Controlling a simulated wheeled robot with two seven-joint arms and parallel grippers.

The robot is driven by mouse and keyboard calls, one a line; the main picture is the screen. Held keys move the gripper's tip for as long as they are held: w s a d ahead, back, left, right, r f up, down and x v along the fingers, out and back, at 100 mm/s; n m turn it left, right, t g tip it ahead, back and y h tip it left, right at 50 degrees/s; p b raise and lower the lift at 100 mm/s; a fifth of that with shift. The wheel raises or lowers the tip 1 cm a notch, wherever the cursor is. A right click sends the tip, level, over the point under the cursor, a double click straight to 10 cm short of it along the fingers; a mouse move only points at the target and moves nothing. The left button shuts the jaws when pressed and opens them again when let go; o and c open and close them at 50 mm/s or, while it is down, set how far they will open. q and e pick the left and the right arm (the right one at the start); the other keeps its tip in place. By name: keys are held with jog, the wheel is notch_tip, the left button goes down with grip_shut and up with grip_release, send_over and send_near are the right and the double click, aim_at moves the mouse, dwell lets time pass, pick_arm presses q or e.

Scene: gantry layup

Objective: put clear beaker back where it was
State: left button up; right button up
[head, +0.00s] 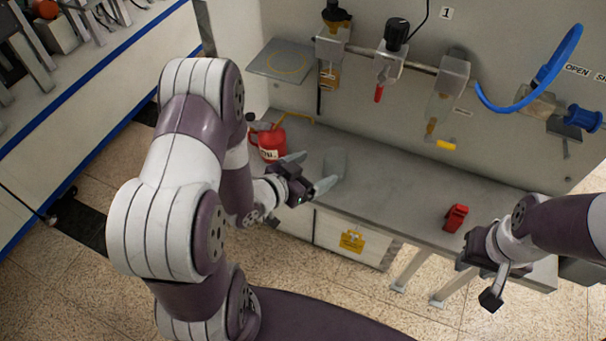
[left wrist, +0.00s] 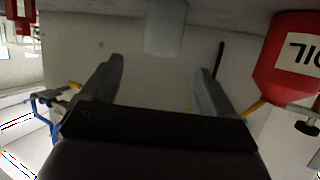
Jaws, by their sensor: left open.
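The clear beaker (head: 335,160) looks like a faint, see-through grey cylinder standing on the grey bench top. My left gripper (head: 317,170) is open and empty just in front of it, fingers pointing towards it. In the left wrist view the beaker (left wrist: 165,28) shows upside down, beyond the gap between the spread fingers (left wrist: 158,72); it looks apart from them. My right gripper (head: 488,282) hangs at the front right edge of the bench, far from the beaker; its jaw gap is not clear.
A red oil can (head: 268,146) stands left of my left gripper, also close in the left wrist view (left wrist: 285,65). A plate with a yellow ring (head: 275,62) is on the wall. A red block (head: 455,218) lies on the bench (head: 400,190). A rail with fittings (head: 420,68) runs above.

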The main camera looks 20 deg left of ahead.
pick_arm(q)
jog(key=s+a+r+n+g+y, duration=0.1)
jog(key=s+a+g+y, duration=0.2)
jog(key=a+g+y, duration=0.2)
jog(key=s+d+r+n+g, duration=0.3)
jog(key=s+d+r+g, duration=0.1)
jog(key=s, duration=0.5)
jog(key=shift+s+r+n+g+y, duration=0.15)
jog(key=shift+r+n+g+y, duration=0.25)
jog(key=shift+g, duration=0.8)
